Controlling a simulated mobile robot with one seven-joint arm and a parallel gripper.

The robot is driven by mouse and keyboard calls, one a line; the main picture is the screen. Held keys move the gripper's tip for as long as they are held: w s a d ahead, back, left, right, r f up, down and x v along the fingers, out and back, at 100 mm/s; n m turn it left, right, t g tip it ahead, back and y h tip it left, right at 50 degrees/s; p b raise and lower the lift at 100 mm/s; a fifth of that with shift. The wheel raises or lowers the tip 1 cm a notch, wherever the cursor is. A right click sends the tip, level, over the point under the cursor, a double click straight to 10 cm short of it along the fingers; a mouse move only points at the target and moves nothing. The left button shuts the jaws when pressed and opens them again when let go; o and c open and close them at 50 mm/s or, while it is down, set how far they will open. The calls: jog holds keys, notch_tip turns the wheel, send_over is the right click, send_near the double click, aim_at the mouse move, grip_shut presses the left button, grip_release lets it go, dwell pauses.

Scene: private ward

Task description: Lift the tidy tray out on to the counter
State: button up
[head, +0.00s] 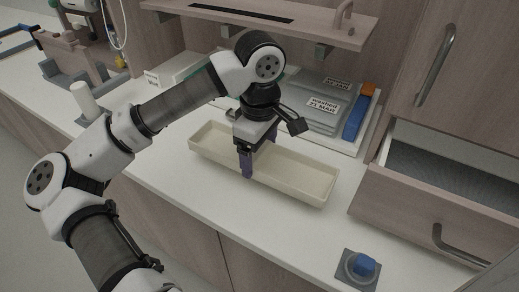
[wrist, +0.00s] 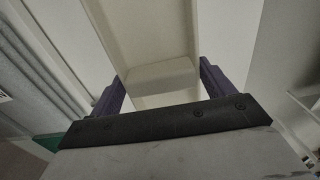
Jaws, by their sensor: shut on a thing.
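The tidy tray (head: 300,176) is a long, shallow, cream tray at the middle of the white counter (head: 190,188) in the head view. It looks empty, and I cannot tell whether it rests on the counter or hangs just above it. In the wrist view the tray (wrist: 150,30) runs away between the two purple fingers of my gripper (wrist: 165,88). The arm hides part of the tray's far side.
An open drawer (head: 440,165) stands at the right with its inside bare where it shows. Grey packs with labels (head: 325,100) and a blue box (head: 356,118) lie behind the tray. A blue knob on a grey plate (head: 361,266) is at the front right. A shelf (head: 270,20) overhangs the back.

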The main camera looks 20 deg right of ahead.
jog(key=shift+f, duration=0.1)
jog(key=shift+f+b, duration=1.4)
jog(key=shift+b, duration=0.1)
jog(key=shift+f+b, duration=0.35)
jog(key=shift+b, duration=0.2)
jog(key=o, duration=1.4)
jog(key=shift+r, duration=0.15)
notch_tip(320, 180, up, 14)
jog(key=shift+f+b, duration=0.25)
jog(key=shift+b, duration=0.05)
jog(key=shift+r, duration=0.1)
